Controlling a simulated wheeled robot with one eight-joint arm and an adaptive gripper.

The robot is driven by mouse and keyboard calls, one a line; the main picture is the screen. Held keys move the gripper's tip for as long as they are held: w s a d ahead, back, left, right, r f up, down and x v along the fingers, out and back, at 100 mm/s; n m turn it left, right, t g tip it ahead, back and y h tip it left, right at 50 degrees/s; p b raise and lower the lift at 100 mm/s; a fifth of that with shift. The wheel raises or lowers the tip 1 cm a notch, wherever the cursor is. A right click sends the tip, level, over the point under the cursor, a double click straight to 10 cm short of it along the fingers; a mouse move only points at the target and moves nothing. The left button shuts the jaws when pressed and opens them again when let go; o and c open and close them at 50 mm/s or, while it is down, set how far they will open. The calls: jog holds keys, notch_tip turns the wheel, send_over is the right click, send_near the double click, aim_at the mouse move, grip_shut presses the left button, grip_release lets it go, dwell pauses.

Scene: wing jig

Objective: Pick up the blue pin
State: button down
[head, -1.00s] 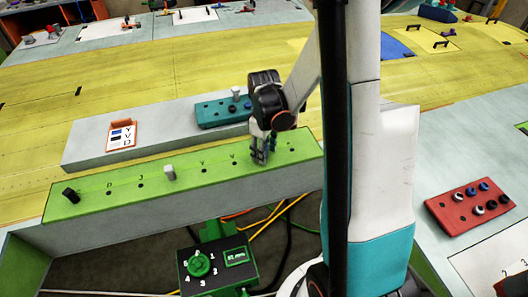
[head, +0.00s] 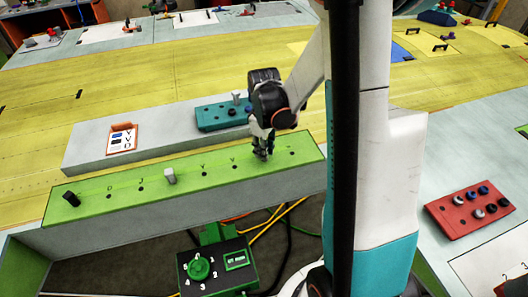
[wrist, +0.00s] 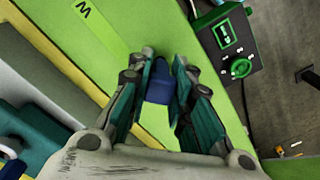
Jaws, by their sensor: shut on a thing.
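My gripper (head: 260,155) is low over the right part of the green rail (head: 107,193). In the wrist view its two fingers (wrist: 166,82) are shut on the blue pin (wrist: 159,91), whose blue head shows between the fingertips above the green surface. In the head view the fingers hide the pin. I cannot tell whether its lower end sits in a hole of the rail.
The rail also holds a black pin (head: 71,198) and a grey pin (head: 169,176). Behind it stand a teal block (head: 212,116) with pins and a small card (head: 122,138). A control box (head: 217,268) is in front. A red block (head: 470,212) with several pins lies right.

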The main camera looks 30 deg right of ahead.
notch_tip(320, 180, up, 18)
jog(key=p, duration=0.2)
jog(key=shift+r, duration=0.15)
dwell(0.5)
